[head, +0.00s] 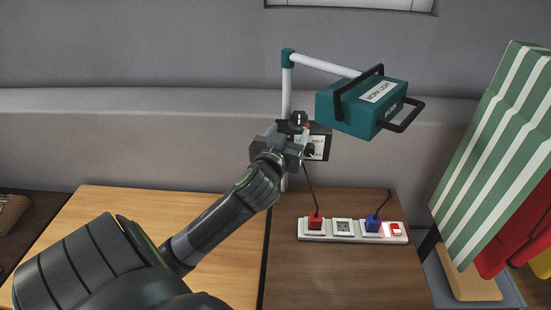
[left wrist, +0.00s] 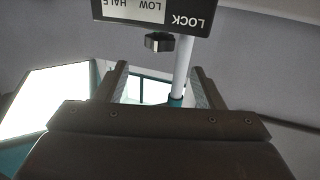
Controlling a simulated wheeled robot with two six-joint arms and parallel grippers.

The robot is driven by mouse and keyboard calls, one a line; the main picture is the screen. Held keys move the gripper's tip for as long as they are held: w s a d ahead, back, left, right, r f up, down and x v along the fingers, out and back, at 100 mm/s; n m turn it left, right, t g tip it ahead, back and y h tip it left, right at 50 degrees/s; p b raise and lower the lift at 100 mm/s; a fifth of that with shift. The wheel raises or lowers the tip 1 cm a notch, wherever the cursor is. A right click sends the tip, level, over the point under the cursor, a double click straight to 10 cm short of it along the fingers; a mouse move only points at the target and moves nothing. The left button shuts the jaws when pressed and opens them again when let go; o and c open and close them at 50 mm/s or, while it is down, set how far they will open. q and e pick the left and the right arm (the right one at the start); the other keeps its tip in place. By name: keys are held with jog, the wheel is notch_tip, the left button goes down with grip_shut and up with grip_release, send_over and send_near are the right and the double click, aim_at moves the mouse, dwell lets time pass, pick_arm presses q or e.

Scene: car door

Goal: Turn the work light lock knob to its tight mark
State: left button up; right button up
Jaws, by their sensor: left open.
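The teal work light (head: 360,105) hangs from a pale post-and-arm stand (head: 287,90). A dark label plate (head: 319,142) on the post is partly behind my left gripper (head: 305,138). In the left wrist view the plate (left wrist: 152,14) appears upside down, reading LOCK, LOW and HALF. A small dark faceted knob (left wrist: 158,42) shows just below it, beyond my left fingertips (left wrist: 159,70) and roughly between them in the picture. My left gripper is open, with nothing between its fingers. The tight mark cannot be made out. My right gripper is out of view.
A white power strip (head: 353,239) with a red plug (head: 315,221), a blue plug (head: 373,223) and a lit red switch lies on the brown table (head: 345,285). A green-striped board (head: 492,150) stands at right.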

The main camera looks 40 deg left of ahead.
pick_arm(q)
jog(key=v, duration=0.9)
dwell(0.4)
